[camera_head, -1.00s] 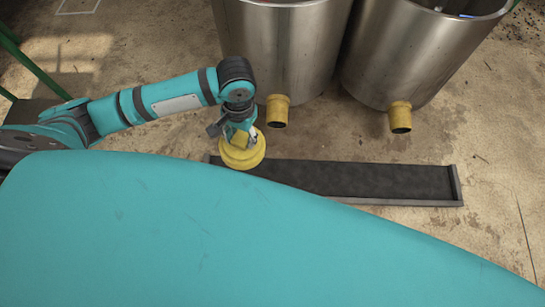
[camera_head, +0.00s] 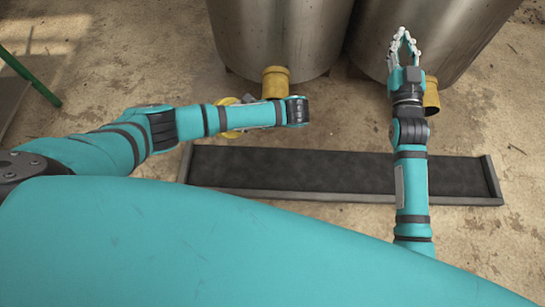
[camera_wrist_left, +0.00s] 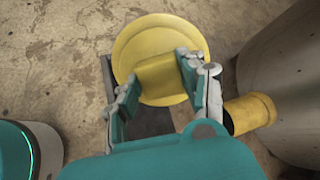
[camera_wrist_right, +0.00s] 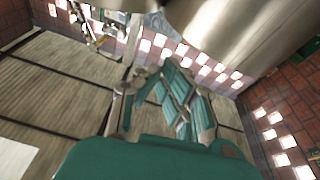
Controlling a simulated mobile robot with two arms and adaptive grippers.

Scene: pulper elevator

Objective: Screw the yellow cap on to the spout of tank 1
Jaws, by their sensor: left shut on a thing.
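The yellow cap (camera_wrist_left: 140,45) is a round disc with a block-like grip. My left gripper (camera_wrist_left: 161,78) is shut on that grip. In the head view my left arm covers most of the cap (camera_head: 228,118); only its edges show. The left tank's yellow spout (camera_head: 275,80) is just beyond my left wrist; its lower end is hidden there. In the left wrist view the spout (camera_wrist_left: 252,112) is to the right of the cap, apart from it, its dark mouth facing left. No tank number is readable. My right gripper (camera_head: 403,42) is open and empty, in front of the right tank.
The left steel tank (camera_head: 280,35) and right steel tank (camera_head: 450,35) stand side by side. The right tank's spout (camera_head: 432,95) is partly behind my right wrist. A shallow dark trough (camera_head: 300,170) lies on the floor below both arms. A green rail (camera_head: 28,75) is at far left.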

